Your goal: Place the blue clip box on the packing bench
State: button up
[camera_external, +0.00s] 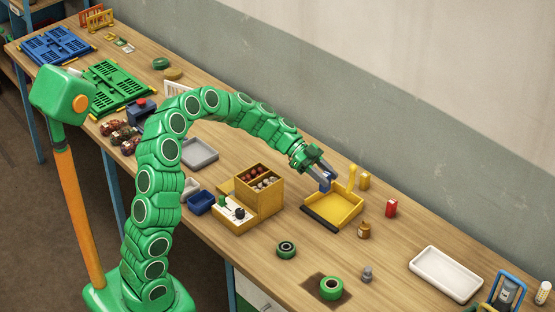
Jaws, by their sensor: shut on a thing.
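My gripper (327,174) is at the end of my green arm, over the back left part of a yellow tray with a black front edge (345,213). It is shut on a small blue thing, which looks like the blue clip box (325,184). The fingers hide part of it, and I cannot tell whether it touches the tray. The packing bench (390,262) is the long wooden top running across the view.
A yellow box with compartments (262,196) stands left of the yellow tray. A blue bin (201,202) lies further left.

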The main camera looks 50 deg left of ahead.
jog(key=s+a+f+n+t+y, duration=0.1)
jog(key=a+f+n+t+y, duration=0.2)
jog(key=a, duration=1.4)
jog(key=s+a+f+n+t, duration=0.2)
jog(key=a+n+t, duration=0.2)
jog(key=a, duration=1.3)
jog(key=s+a+f+n+t+y, duration=0.2)
jog(key=s+a+n+y, duration=0.1)
jog(key=s+a, duration=0.9)
jog(key=s+a+f+n+t+y, duration=0.1)
jog(key=s+a+n+t+y, duration=0.1)
jog(key=s+a, duration=0.95)
jog(key=shift+w+a+f, duration=0.35)
jog(key=shift+a+f, duration=0.05)
jog(key=shift+f, duration=0.85)
jog(key=shift+w+a+f, duration=0.4)
jog(key=shift+f, duration=0.85)
jog(key=shift+w+a+f, duration=0.35)
jog(key=shift+a+f, duration=0.05)
jog(key=shift+f, duration=0.85)
jog(key=shift+f, duration=0.1)
jog(key=o, duration=1)
